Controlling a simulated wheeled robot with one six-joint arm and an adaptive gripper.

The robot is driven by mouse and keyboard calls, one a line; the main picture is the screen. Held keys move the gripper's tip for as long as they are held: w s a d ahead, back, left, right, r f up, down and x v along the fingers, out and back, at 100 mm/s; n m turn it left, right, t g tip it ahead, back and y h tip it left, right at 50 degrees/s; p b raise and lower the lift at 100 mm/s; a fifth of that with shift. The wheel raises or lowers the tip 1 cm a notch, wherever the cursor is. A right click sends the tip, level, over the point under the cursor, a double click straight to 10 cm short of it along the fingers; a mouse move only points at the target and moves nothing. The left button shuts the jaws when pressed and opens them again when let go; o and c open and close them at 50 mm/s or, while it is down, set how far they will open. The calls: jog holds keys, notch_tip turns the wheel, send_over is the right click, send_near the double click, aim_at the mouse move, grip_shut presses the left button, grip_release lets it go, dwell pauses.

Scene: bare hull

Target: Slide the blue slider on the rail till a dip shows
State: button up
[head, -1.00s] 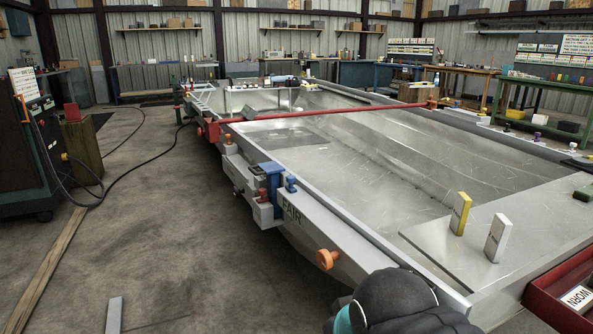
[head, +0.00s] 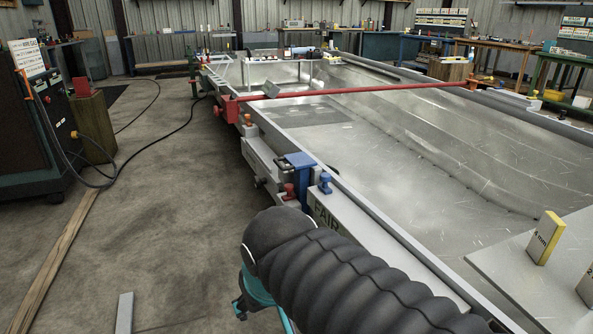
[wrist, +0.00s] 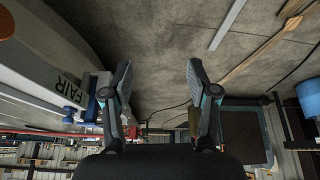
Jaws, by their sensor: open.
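The blue slider (head: 299,161) sits on the rail (head: 262,147) along the hull's near left edge. A blue knob (head: 325,183) stands beside it, and a plate marked FAIR (head: 350,225) lies just nearer to me. In the wrist view, which is upside down, the blue slider (wrist: 104,92) is partly behind the left finger. My gripper (wrist: 158,72) is open and empty, its fingers over bare floor beside the rail. In the head view my arm hides most of it; a teal and dark part shows low. No dip can be made out.
A red bar (head: 350,90) crosses the hull beyond the slider. A yellow-edged block (head: 544,238) stands on the panel at right. The floor (head: 170,220) left of the hull is mostly clear, with a wooden plank (head: 60,250) and a short metal strip (head: 125,312).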

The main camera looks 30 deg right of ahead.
jog(key=w+d+r+m+g+h, duration=0.1)
jog(key=w+d+m+g+h, duration=0.4)
jog(key=w+d, duration=0.35)
jog(key=m+g+h+p, duration=0.1)
jog(key=m+g+h, duration=0.3)
jog(key=m+h, duration=0.95)
send_near(321, 176)
jog(key=shift+m+y, duration=0.65)
jog(key=shift+y, duration=0.2)
jog(key=x, duration=0.3)
jog(key=r+p+x, duration=0.1)
jog(key=x, duration=0.3)
jog(key=p+x, duration=0.1)
jog(key=x, duration=0.3)
jog(key=shift+w+d+r, duration=0.1)
jog(key=shift+d+r, duration=0.15)
grip_shut()
